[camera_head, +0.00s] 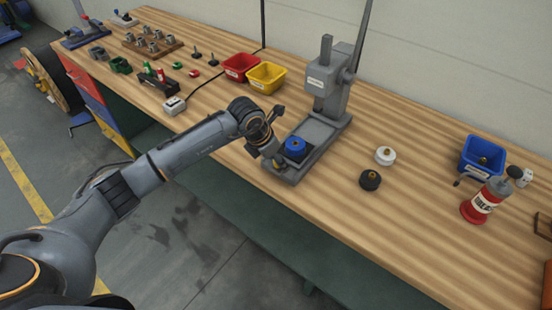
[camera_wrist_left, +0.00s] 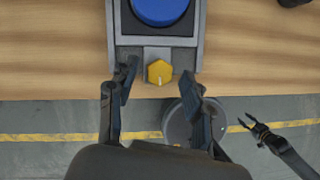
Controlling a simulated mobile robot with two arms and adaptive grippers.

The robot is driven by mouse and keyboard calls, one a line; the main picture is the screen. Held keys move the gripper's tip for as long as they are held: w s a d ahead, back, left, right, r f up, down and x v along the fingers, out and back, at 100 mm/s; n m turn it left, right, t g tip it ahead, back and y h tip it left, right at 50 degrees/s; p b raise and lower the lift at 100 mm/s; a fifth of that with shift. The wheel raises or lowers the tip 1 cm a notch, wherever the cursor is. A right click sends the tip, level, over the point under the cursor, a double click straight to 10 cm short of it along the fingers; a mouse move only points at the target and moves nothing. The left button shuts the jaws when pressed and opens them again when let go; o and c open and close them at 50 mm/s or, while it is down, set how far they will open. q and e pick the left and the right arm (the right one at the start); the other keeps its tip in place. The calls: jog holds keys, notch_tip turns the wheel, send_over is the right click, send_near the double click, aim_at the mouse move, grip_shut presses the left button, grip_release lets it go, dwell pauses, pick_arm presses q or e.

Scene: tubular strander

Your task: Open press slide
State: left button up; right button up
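The grey arbor press (camera_head: 323,88) stands on the wooden bench. A blue round part (camera_head: 296,146) sits in a dark slide plate near the front end of its base, clear of the ram. In the left wrist view, the blue part (camera_wrist_left: 160,8) is at the top, with a yellow hexagonal knob (camera_wrist_left: 159,72) on the slide front. My left gripper (camera_wrist_left: 160,78) is open, its fingers either side of the knob with visible gaps. In the head view, my left gripper (camera_head: 270,150) is at the press front. My right gripper (camera_wrist_left: 253,122) is open and empty, off the bench edge.
A white-topped part (camera_head: 385,155) and a black part (camera_head: 370,180) stand right of the press. Red (camera_head: 240,66) and yellow (camera_head: 266,77) bins are behind left. A blue bin (camera_head: 482,155) and red-based bottle (camera_head: 485,202) stand at right. Bench between is clear.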

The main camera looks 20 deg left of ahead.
pick_arm(q)
jog(key=shift+r, duration=0.15)
jog(key=v, duration=1.1)
jog(key=shift+s+r, duration=0.2)
jog(key=shift+r, duration=0.1)
pick_arm(e)
jog(key=shift+s+a, duration=0.15)
jog(key=shift+s, duration=0.45)
jog(key=shift+s+a, duration=0.15)
jog(key=shift+s, duration=0.4)
pick_arm(q)
jog(key=shift+a, duration=0.15)
